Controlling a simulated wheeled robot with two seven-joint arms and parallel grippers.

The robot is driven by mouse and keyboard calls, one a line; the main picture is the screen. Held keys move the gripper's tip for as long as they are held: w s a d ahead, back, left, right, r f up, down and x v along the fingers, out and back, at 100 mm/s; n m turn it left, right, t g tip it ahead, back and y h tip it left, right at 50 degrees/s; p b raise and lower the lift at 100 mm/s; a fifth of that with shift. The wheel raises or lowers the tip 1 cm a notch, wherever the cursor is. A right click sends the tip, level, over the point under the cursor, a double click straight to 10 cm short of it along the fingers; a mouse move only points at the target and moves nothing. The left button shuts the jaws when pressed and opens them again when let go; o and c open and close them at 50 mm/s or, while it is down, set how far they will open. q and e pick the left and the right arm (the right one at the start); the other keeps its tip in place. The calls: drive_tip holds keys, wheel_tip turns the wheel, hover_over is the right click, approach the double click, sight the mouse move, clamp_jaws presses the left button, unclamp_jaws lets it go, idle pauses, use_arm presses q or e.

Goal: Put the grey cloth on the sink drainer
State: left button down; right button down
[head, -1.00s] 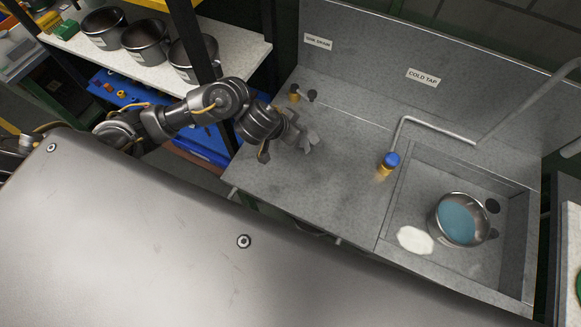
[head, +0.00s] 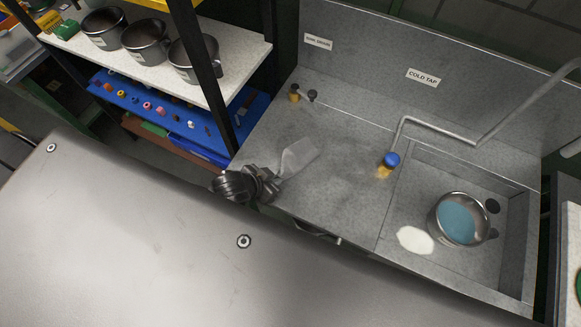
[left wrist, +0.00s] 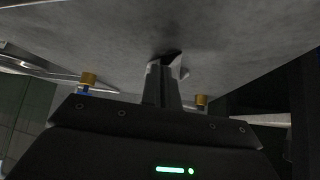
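The grey cloth (head: 298,157) is a pale, slightly blurred shape over the left part of the steel sink drainer (head: 325,195). I cannot tell whether it touches the surface. My left gripper (head: 272,180) is at the drainer's front left edge, at the cloth's lower left end. In the left wrist view its fingers (left wrist: 164,82) are together, with a small light grey piece of cloth (left wrist: 182,70) at their tips. The gripper looks shut on the cloth. My right gripper is not in view.
A sink basin (head: 408,205) on the right holds a pot of blue liquid (head: 459,220) and a white patch (head: 415,240). A blue-knobbed tap (head: 390,163) stands between drainer and basin. A shelf (head: 240,55) with several pots and a black post is at left.

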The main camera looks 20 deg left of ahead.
use_arm(q)
drive_tip(key=shift+s+a+f, duration=0.15)
drive_tip(key=shift+s+f, duration=0.65)
drive_tip(key=shift+s, duration=0.1)
drive_tip(key=shift+s+a+f, duration=0.1)
drive_tip(key=shift+s+f, duration=0.65)
drive_tip(key=shift+s, duration=0.15)
drive_tip(key=c, duration=1.2)
unclamp_jaws()
drive_tip(key=shift+s+r+p, duration=0.3)
drive_tip(key=shift+r+p, duration=0.05)
drive_tip(key=shift+r, duration=0.6)
drive_tip(key=shift+s+r, duration=0.2)
drive_tip(key=shift+r, duration=0.1)
drive_tip(key=s+r, duration=0.3)
drive_tip(key=r, duration=0.4)
drive_tip(key=shift+a+r, duration=0.3)
